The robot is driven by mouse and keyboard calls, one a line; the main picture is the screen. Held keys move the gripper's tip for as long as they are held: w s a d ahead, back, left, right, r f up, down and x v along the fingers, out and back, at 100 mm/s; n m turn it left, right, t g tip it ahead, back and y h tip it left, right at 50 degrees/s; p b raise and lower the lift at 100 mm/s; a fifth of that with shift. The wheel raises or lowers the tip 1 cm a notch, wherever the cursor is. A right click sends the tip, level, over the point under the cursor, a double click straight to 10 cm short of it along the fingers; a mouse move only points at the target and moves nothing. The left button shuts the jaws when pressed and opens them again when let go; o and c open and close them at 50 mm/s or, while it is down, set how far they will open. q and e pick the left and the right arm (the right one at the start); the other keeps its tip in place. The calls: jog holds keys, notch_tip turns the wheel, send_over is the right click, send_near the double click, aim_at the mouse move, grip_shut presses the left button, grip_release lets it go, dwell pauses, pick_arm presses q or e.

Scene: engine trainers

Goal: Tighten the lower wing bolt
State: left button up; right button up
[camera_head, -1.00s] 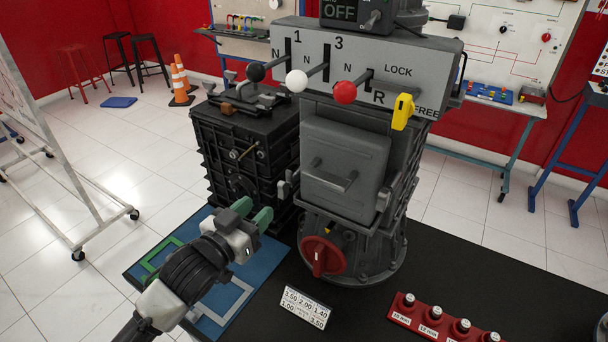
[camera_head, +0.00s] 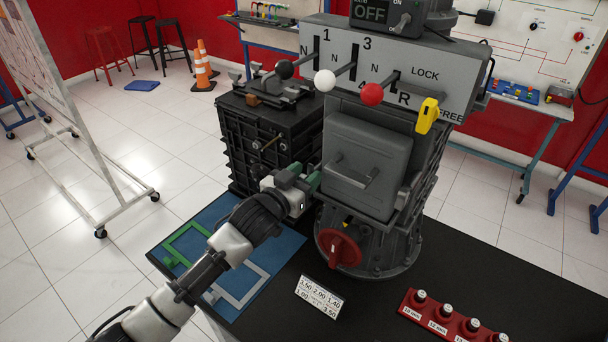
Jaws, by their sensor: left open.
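The grey gearbox housing has a square cover (camera_head: 367,150) with a bar handle (camera_head: 350,176) on its front. My left gripper (camera_head: 303,177), with green fingers, is open at the lower left side of this cover, close to the housing. I cannot tell whether the fingers touch anything. The lower wing bolt cannot be made out clearly; the gripper blocks the cover's left edge, where a small grey fitting showed earlier. Another small grey fitting (camera_head: 403,197) shows at the cover's lower right edge. My right gripper is not in view.
A black ribbed box (camera_head: 250,165) stands left of the housing, close to my gripper. A red knob (camera_head: 338,248) sits below the cover. Levers with black, white and red (camera_head: 372,94) balls stick out above. A number card (camera_head: 321,297) and red socket rack (camera_head: 440,318) lie in front.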

pick_arm(q)
jog(key=shift+c, duration=0.4)
grip_shut()
jog(key=m, duration=0.4)
jog(key=shift+s+d+m, duration=0.2)
jog(key=shift+d+m, duration=0.05)
jog(key=shift+m, duration=0.05)
jog(key=shift+s+d+f+m+p, duration=0.15)
jog(key=shift+f+m, duration=0.2)
jog(key=shift+m, duration=1.9)
jog(key=shift+s+d+f+m+p, duration=0.15)
jog(key=shift+f+m, duration=0.15)
jog(key=shift+m, duration=1.9)
jog(key=shift+s+d+f+m+p, duration=0.15)
jog(key=shift+f+m, duration=0.2)
jog(key=shift+m, duration=1.9)
jog(key=shift+w, duration=0.1)
